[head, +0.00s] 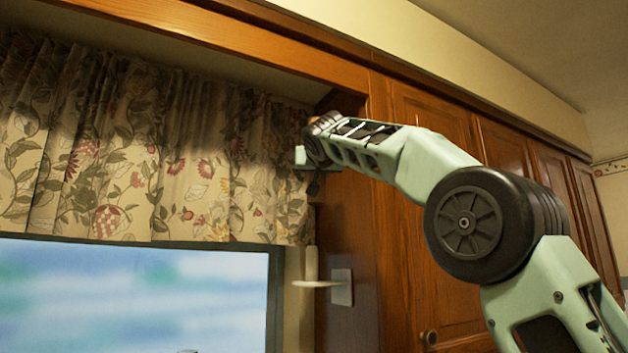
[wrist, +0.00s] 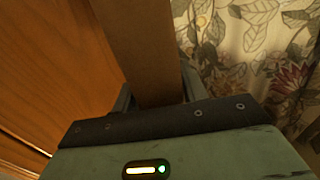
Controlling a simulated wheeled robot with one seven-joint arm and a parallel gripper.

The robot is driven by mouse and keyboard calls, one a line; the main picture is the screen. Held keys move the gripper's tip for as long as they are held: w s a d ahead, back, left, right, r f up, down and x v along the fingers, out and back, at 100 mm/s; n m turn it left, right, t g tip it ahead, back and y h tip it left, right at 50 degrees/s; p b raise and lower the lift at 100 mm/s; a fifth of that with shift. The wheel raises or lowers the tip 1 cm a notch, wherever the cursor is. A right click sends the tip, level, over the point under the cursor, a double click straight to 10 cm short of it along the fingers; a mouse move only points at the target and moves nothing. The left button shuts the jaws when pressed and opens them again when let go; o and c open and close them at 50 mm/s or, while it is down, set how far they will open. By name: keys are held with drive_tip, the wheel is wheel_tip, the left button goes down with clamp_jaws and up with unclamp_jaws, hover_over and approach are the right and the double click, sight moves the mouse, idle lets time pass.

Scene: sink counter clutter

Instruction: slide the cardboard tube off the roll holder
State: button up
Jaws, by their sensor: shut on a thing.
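The brown cardboard tube (wrist: 143,45) stands between the two fingers of my gripper (wrist: 156,88) in the wrist view, running out past the fingertips. My gripper is shut on it. In the head view my gripper (head: 308,160) is up beside the cabinet's side, in front of the curtain edge. Only a small brownish bit by the wrist might be the tube there; the rest is hidden. The roll holder (head: 312,264), a white upright post on a round base with a wall plate, is below my gripper. Its post shows bare, apart from the tube.
The wooden cabinet (head: 350,235) is close on the right of my gripper, with doors running right. A floral curtain (head: 150,150) hangs on the left over a window (head: 130,300). Open space lies in front of the window.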

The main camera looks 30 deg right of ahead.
drive_tip(key=d+b+v, duration=0.1)
drive_tip(key=b+v, duration=0.5)
drive_tip(key=v, duration=0.5)
drive_tip(key=shift+s+d, duration=0.2)
drive_tip(key=shift+s, duration=0.35)
drive_tip(key=s+a+f+b, duration=0.2)
drive_tip(key=s+f+b, duration=0.4)
drive_tip(key=s+b, duration=0.2)
drive_tip(key=s+a+f+b, duration=0.2)
drive_tip(key=s+f+b, duration=0.4)
drive_tip(key=s+b, duration=0.3)
drive_tip(key=s, duration=0.3)
idle(0.9)
drive_tip(key=shift+w+r, duration=0.1)
